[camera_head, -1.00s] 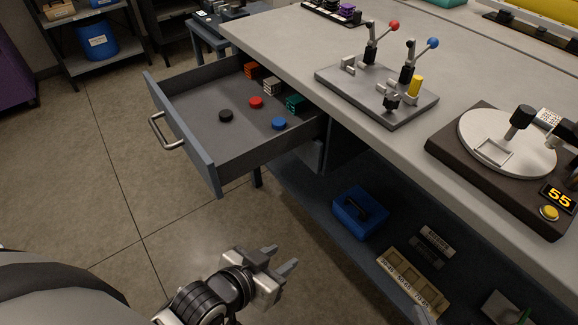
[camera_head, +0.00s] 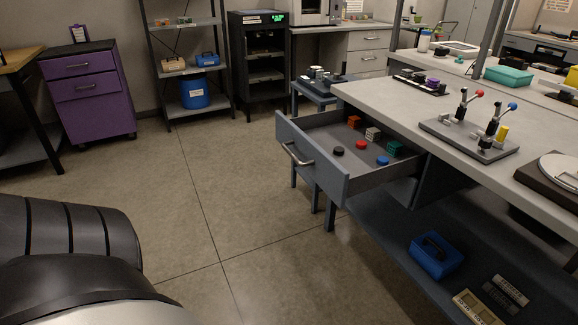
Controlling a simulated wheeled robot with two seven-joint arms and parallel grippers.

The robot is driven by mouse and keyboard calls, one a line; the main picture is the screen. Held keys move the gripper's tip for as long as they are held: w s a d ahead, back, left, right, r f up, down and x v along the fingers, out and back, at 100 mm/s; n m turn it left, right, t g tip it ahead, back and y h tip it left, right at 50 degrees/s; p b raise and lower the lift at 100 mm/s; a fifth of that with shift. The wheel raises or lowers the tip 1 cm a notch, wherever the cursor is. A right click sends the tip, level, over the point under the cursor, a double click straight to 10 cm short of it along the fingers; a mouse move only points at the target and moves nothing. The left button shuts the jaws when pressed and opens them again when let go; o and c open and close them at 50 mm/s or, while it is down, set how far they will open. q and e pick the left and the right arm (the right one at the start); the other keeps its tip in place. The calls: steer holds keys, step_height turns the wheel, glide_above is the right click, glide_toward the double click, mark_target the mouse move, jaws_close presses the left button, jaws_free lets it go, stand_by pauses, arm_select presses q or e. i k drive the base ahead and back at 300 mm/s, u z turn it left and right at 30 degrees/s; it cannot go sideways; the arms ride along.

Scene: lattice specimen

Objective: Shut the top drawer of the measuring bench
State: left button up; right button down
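The top drawer (camera_head: 312,168) of the measuring bench (camera_head: 375,99) is pulled well out to the left from under the bench top. Its front carries a silver bar handle (camera_head: 297,154). Inside lie a black disc (camera_head: 338,151), a red disc (camera_head: 361,145), a blue disc (camera_head: 383,160) and small orange, grey and teal lattice blocks (camera_head: 395,148). Neither gripper is in view. Only a dark and grey part of my own body shows at the lower left.
Open floor (camera_head: 210,215) lies left of and before the drawer. A blue box (camera_head: 436,257) stands on the bench's lower shelf. A lever fixture (camera_head: 470,138) stands on the bench top. A purple cabinet (camera_head: 88,92) and a shelf rack (camera_head: 187,65) stand behind.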

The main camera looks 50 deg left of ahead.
mark_target(309, 140)
steer(key=k, duration=0.2)
steer(key=u, duration=1.5)
